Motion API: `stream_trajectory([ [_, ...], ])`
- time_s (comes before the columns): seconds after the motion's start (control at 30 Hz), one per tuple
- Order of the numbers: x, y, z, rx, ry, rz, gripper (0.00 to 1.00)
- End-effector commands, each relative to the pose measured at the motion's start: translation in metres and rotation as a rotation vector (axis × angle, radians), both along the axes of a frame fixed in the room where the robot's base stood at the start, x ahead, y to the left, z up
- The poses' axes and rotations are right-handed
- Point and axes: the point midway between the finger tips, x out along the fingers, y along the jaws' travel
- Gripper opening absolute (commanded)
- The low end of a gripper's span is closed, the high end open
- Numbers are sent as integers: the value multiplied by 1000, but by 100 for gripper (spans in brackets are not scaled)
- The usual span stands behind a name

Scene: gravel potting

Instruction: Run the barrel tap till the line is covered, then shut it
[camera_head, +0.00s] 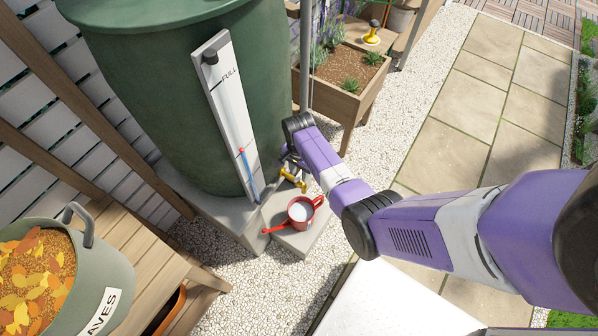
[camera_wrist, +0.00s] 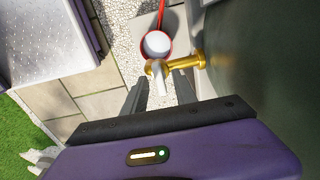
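The green barrel (camera_head: 165,95) has a brass tap (camera_head: 290,177) low on its right side; the tap also shows in the wrist view (camera_wrist: 185,62). A red pan (camera_head: 313,203) sits on a stone slab under the tap, its inside pale grey; it also shows in the wrist view (camera_wrist: 168,20). I cannot make out a line in it, or a water stream. My gripper (camera_wrist: 160,78) is at the tap, its fingers apart on either side of the pale tap lever (camera_wrist: 160,86), with gaps showing. In the head view, my gripper is small and partly hidden by my arm.
A white gauge board (camera_head: 226,95) marked FULL, with a blue tube, leans on the barrel. A leaf-filled pot (camera_head: 108,285) stands on a wooden bench (camera_head: 140,240) at lower left. A wooden planter (camera_head: 340,100) is behind the tap. Paving (camera_head: 490,100) lies open at right.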

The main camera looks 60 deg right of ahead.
Motion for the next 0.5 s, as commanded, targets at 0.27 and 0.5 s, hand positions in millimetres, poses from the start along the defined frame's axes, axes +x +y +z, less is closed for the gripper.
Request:
stream_trajectory([
  [0.27, 0, 0, 6, 0, -1, 1, 34],
  [0.5, 1, 0, 41, -1, -3, 1, 34],
])
